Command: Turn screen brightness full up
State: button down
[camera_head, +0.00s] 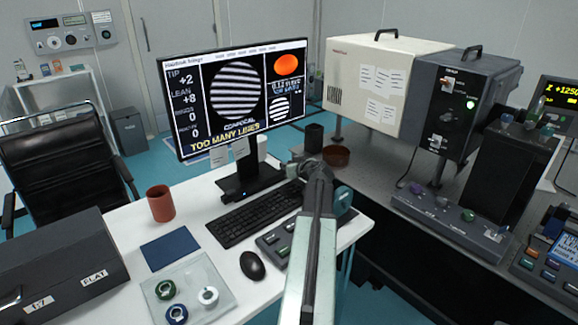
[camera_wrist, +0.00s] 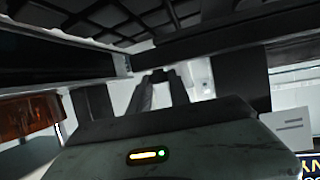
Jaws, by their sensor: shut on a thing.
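The monitor (camera_head: 242,98) stands on the white desk, its screen lit with stripes, an orange disc and the words "TOO MANY LINES". My arm reaches from the bottom of the head view to the lower right of this monitor. My gripper (camera_head: 298,154) is small there and partly hidden by my own arm. In the wrist view my gripper's fingers (camera_wrist: 164,82) close on a small dark thing, whose outline is too unclear to name surely. No brightness marking can be read.
A black keyboard (camera_head: 256,212), a mouse (camera_head: 252,265) and a button box (camera_head: 272,243) lie near my arm. A red-brown mug (camera_head: 160,203) stands left. A brown bowl (camera_head: 336,156) and a dark cup (camera_head: 314,138) stand on the bench behind.

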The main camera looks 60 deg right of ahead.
jog(key=m+g+h, duration=0.1)
jog(key=m, duration=0.1)
jog(key=m+g+h, duration=0.2)
jog(key=w+m+g+h, duration=0.1)
jog(key=m+g+h, duration=0.1)
jog(key=shift+a, duration=0.4)
jog(key=m+g+h, duration=0.1)
jog(key=m+g, duration=0.2)
jog(key=shift+w+g, duration=0.15)
jog(key=shift+g, duration=0.15)
jog(key=shift+m+g, duration=1.2)
jog(key=shift+g, duration=0.1)
jog(key=shift+a, duration=0.1)
jog(key=shift+f, duration=0.1)
jog(key=c, duration=1.2)
grip_release()
